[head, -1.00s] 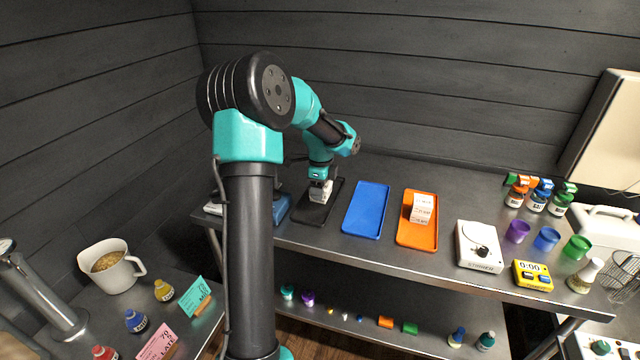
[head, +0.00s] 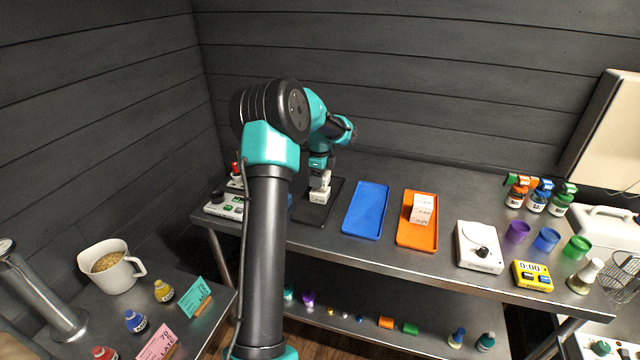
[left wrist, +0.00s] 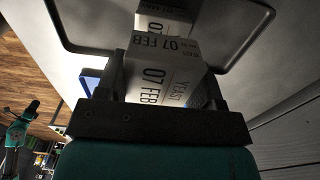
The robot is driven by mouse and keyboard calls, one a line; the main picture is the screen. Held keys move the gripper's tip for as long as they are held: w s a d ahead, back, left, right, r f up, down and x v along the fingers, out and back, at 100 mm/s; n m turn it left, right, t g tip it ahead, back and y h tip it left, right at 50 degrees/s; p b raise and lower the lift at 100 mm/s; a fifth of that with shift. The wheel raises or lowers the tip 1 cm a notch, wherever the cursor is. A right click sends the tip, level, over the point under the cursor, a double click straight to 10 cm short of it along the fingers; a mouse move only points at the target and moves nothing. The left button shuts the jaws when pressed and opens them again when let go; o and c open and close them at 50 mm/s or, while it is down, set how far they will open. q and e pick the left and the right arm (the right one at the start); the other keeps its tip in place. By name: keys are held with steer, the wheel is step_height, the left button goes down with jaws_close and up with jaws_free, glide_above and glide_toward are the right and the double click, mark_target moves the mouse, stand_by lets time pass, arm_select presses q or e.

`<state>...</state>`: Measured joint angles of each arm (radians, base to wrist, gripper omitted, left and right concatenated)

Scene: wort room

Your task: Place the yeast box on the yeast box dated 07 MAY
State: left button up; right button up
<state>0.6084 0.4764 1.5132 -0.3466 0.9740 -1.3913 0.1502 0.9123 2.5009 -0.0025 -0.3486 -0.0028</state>
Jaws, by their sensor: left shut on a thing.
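My left gripper (head: 320,177) is shut on a white yeast box (left wrist: 160,85), held above the black tray (head: 306,217). In the left wrist view the held box reads 07 FEB and YEAST. A second white box (head: 317,197) shows just below it in the head view, on the black tray. It also shows beyond the held box in the left wrist view (left wrist: 165,22), where its printed date is only partly readable. My right gripper is not in view.
An empty blue tray (head: 366,208) lies between the black and orange trays. A white stirrer (head: 478,247) and a yellow timer (head: 532,275) stand to the right. A white device (head: 224,205) is at the bench's left end, close to my left arm.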

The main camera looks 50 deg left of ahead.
arm_select(q)
steer(key=shift+f, duration=1.3)
steer(key=shift+f, duration=0.1)
steer(key=o, duration=0.9)
steer(key=shift+o, duration=0.2)
step_height(320, 180, up, 12)
steer(key=shift+r, duration=0.15)
